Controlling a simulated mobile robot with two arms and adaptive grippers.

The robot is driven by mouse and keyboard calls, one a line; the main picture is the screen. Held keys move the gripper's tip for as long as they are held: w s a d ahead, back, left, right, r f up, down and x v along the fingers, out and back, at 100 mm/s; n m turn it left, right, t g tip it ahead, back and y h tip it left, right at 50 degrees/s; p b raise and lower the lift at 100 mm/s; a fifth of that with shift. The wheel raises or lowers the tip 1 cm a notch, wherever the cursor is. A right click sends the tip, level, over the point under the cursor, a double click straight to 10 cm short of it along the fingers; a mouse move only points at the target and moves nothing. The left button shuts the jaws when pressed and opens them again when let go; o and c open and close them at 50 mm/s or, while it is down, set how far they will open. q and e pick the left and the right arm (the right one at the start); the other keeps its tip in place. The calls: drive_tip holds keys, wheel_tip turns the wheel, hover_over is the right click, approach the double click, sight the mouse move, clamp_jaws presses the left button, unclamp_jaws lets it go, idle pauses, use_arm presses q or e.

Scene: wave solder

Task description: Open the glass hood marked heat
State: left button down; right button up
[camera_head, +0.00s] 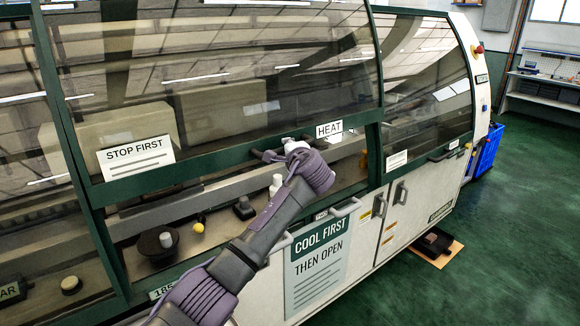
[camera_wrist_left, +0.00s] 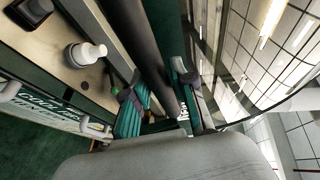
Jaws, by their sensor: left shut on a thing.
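The glass hood marked HEAT (camera_head: 220,80) is the large middle pane with a green frame. Its HEAT label (camera_head: 329,129) is at the lower right edge. The hood stands partly raised: a gap below its lower edge shows the machine's inside. My left gripper (camera_head: 286,150) is at the dark handle (camera_head: 262,155) on that lower edge, its fingers mostly hidden by the wrist in the head view. In the left wrist view, the teal-padded fingers of the left gripper (camera_wrist_left: 155,92) are on both sides of the dark handle bar (camera_wrist_left: 146,45), shut on it. My right gripper is not in view.
A "STOP FIRST" notice (camera_head: 136,156) is on the glass. A closed hood (camera_head: 425,85) is on the right. Inside the gap are a black pot (camera_head: 155,246) and a yellow knob (camera_head: 198,228). A "COOL FIRST" sign (camera_head: 318,262) hangs on the front. Green floor at right is mostly clear.

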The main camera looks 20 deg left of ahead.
use_arm(q)
drive_tip(key=r+p, duration=0.1)
drive_tip(key=r, duration=0.2)
drive_tip(key=r+p, duration=0.1)
drive_tip(key=r, duration=0.1)
drive_tip(key=r+p, duration=0.1)
drive_tip(key=r, duration=0.2)
drive_tip(key=shift+w+a+r+p, duration=0.25)
drive_tip(key=shift+a+r+p, duration=0.05)
drive_tip(key=shift+r+p, duration=0.05)
drive_tip(key=shift+a+r+p, duration=0.1)
drive_tip(key=shift+r+p, duration=0.3)
drive_tip(key=shift+r, duration=0.4)
drive_tip(key=c, duration=0.9)
unclamp_jaws()
drive_tip(key=shift+f, duration=0.1)
drive_tip(key=v, duration=1.2)
